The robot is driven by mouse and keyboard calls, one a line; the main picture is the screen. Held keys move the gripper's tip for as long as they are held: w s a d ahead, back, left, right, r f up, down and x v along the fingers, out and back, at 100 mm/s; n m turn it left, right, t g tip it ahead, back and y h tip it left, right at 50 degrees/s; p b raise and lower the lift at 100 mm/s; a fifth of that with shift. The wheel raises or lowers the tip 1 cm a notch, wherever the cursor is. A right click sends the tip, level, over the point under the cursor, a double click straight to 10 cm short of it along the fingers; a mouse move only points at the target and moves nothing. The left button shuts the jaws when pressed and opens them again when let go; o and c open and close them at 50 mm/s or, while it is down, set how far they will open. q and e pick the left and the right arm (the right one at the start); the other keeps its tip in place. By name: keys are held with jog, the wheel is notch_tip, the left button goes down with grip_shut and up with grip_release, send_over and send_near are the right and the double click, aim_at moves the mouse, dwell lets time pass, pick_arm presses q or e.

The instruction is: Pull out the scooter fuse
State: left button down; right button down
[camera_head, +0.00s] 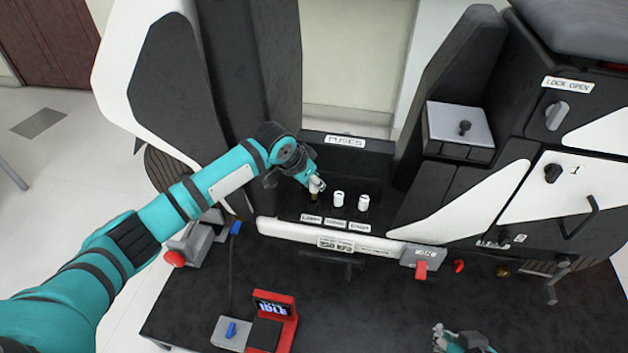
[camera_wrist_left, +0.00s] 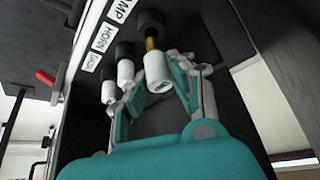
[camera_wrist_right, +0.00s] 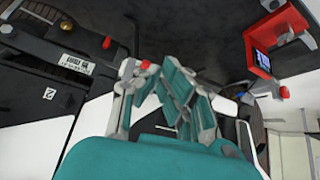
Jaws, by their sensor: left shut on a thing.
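In the head view my left gripper (camera_head: 316,186) is at the leftmost of the white fuses in the black block marked FUSES (camera_head: 345,142). In the left wrist view my left gripper (camera_wrist_left: 160,75) is shut on this white fuse (camera_wrist_left: 157,72). A brass stem shows between its white cap and the dark socket (camera_wrist_left: 150,20) by a label ending in "MP". Two other white fuses, the middle one (camera_head: 338,198) and the right one (camera_head: 363,202), stand in their sockets. My right gripper (camera_head: 460,340) is low in the head view, away from the fuses; its opening is unclear.
A red lever (camera_head: 421,269) is right of the fuses. A black seat post flanks the fuse block.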

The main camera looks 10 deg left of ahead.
pick_arm(q)
jog(key=shift+r+p, duration=0.35)
jog(key=shift+p, duration=0.1)
jog(key=shift+r+p, duration=0.25)
jog(key=shift+p, duration=0.05)
pick_arm(e)
jog(key=s+d+f+g+h, duration=0.1)
jog(key=s+d+g, duration=0.1)
jog(key=s, duration=0.4)
jog(key=shift+s+f+g, duration=0.4)
jog(key=shift+g, duration=0.5)
pick_arm(q)
jog(key=shift+r, duration=0.1)
pick_arm(e)
jog(key=shift+w, duration=0.1)
